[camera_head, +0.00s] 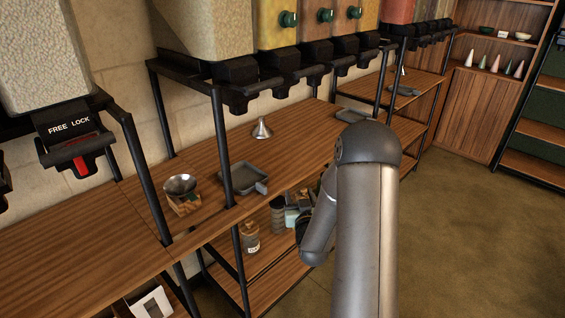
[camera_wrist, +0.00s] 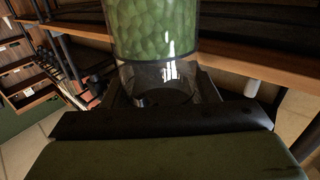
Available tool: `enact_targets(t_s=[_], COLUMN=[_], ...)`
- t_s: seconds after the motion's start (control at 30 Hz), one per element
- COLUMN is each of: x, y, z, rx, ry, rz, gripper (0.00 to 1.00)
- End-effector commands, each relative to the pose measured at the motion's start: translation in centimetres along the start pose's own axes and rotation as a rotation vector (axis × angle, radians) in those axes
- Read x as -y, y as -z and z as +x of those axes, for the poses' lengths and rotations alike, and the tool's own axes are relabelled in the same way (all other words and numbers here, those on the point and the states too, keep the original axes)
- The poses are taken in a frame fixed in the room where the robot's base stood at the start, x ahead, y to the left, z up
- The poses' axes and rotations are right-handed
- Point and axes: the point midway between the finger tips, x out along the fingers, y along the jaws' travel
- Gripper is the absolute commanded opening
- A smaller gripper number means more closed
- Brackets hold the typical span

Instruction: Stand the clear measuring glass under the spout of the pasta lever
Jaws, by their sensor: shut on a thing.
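A clear glass (camera_wrist: 165,77) stands between the two fingers of my gripper (camera_wrist: 160,88) in the wrist view. In the head view my own arm hides the gripper and glass. A row of dark dispenser levers (camera_head: 240,85) hangs above the wooden counter. I cannot tell which is the pasta lever. A nearer lever (camera_head: 75,148) at the left reads "FREE LOCK".
On the counter (camera_head: 225,150) are a scale with a metal bowl (camera_head: 181,185), a grey tray (camera_head: 240,178) and a metal funnel (camera_head: 262,130). Black posts (camera_head: 221,135) edge the rack. Jars (camera_head: 251,238) stand below.

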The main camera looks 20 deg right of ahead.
Motion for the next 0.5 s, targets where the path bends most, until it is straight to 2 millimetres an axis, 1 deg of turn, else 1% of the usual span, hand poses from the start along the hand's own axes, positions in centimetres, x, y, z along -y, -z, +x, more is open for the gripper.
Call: enact_targets(t_s=[0.03, 0.07, 0.17, 0.3, 0.4, 0.5], x=[-1.1, -1.6, -1.5, -1.9, -2.4, -3.2], y=[1.5, 2.1, 4.4, 8.2, 10.8, 13.2], z=[0.5, 0.7, 2.4, 4.0, 4.7, 4.9], rx=[-0.007, -0.007, -0.011, -0.011, -0.012, -0.011], ry=[0.001, 0.002, 0.095, 0.229, 0.314, 0.378], rz=[-0.003, -0.004, -0.007, -0.009, -0.01, -0.009], gripper=[0.0, 0.0, 0.0, 0.0, 0.0, 0.0])
